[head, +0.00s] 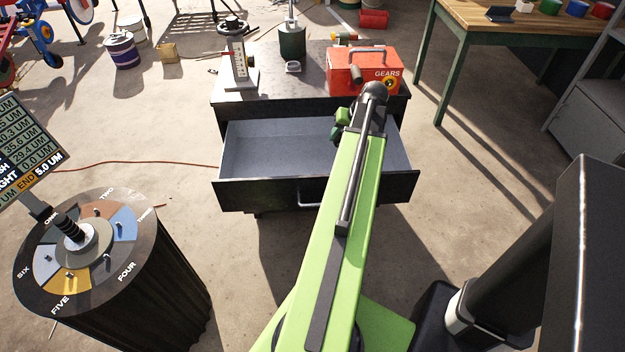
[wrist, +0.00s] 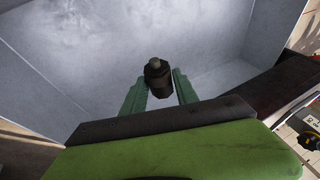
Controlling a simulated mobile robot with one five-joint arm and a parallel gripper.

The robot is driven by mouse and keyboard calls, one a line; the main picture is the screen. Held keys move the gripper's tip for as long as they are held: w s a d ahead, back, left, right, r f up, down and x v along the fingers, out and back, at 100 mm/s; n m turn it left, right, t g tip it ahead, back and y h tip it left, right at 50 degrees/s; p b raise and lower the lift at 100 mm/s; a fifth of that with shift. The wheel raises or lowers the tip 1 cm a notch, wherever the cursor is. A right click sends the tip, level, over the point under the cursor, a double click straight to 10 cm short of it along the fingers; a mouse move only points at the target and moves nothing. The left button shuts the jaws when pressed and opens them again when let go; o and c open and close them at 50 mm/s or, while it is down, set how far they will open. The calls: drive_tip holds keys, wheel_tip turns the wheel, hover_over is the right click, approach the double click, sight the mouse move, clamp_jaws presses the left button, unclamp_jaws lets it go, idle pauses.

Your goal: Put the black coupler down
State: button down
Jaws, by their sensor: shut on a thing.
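The black coupler (wrist: 157,80) is dark with a lighter stub on its end. In the wrist view my gripper (wrist: 160,84) is shut on it, with one green finger on each side. Behind it are the pale grey floor and walls of an open drawer. In the head view my gripper (head: 340,124) is over the right part of the drawer (head: 265,189), partly behind my green arm. The coupler is hidden or too small to tell in the head view. I cannot tell whether it touches the drawer floor.
The drawer is pulled out of a dark workbench (head: 290,88). A red GEARS box (head: 350,75) and a white gauge stand (head: 239,62) stand on the bench top. A round drum with numbered coloured sectors (head: 130,265) is at the left. The drawer's visible left part is empty.

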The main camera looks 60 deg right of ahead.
drive_tip(key=shift+s+d+f, duration=0.15)
drive_tip(key=shift+d+f, duration=0.05)
drive_tip(key=shift+f, duration=0.3)
drive_tip(key=w+a+f+b, duration=0.6)
drive_tip(key=w+f+b, duration=0.1)
drive_tip(key=w, duration=0.3)
drive_tip(key=b, duration=0.5)
hover_over(308, 172)
drive_tip(key=shift+d+f, duration=0.1)
drive_tip(key=shift+f, duration=2.4)
drive_tip(key=c, duration=0.9)
unclamp_jaws()
drive_tip(key=shift+c, duration=0.2)
drive_tip(key=shift+r, duration=0.2)
